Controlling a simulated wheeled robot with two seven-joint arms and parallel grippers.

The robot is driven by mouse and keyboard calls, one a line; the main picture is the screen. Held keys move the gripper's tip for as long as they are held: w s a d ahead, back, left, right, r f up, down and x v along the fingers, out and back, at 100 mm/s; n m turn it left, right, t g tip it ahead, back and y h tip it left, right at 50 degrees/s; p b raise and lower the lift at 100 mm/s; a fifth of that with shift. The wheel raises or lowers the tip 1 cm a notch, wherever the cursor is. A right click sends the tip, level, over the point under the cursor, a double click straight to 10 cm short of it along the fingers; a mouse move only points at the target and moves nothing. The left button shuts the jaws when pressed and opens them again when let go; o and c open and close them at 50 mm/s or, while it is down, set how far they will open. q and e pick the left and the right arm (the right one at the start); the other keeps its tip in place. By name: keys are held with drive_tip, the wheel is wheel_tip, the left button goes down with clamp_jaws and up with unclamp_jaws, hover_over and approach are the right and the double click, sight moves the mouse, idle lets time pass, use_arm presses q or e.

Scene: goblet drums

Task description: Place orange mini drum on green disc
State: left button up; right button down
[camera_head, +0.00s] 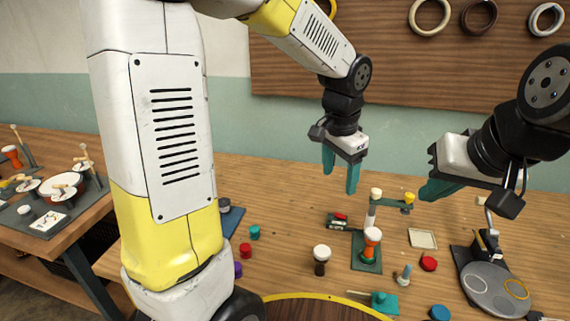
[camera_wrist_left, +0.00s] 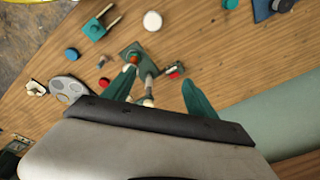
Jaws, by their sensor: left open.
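The orange mini drum (camera_head: 372,238), with a white top, stands upright on a dark green square stand (camera_head: 366,266) beside a pale post. Its foot looks green, and I cannot tell whether a green disc lies under it. In the left wrist view the drum (camera_wrist_left: 131,60) is small, beyond the fingertips. A separate teal-green disc (camera_head: 255,232) lies on the table further left. My left gripper (camera_head: 340,174) is open and empty, above and behind the drum; its fingers (camera_wrist_left: 158,78) also show in its wrist view. My right gripper (camera_head: 430,189) is at the right, side-on; its opening is hidden.
A black-and-white mini drum (camera_head: 321,260) stands left of the stand. A grey round-plate stand (camera_head: 495,288) is at right. An arm with a yellow piece (camera_head: 409,197) extends behind the drum.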

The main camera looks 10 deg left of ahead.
use_arm(q)
drive_tip(key=s+a+r+n+t, duration=0.2)
drive_tip(key=s+a+r+n, duration=0.2)
drive_tip(key=s+a, duration=0.2)
drive_tip(key=s+a+r+n+t+h, duration=0.1)
drive_tip(key=s+a+r+n+t, duration=0.1)
drive_tip(key=s+a+r+n, duration=0.2)
drive_tip(key=s+a, duration=0.3)
drive_tip(key=s, duration=0.1)
drive_tip(key=shift+s+n+h, duration=0.15)
drive_tip(key=shift+n+h, duration=0.15)
use_arm(e)
drive_tip(key=c, duration=2.1)
unclamp_jaws()
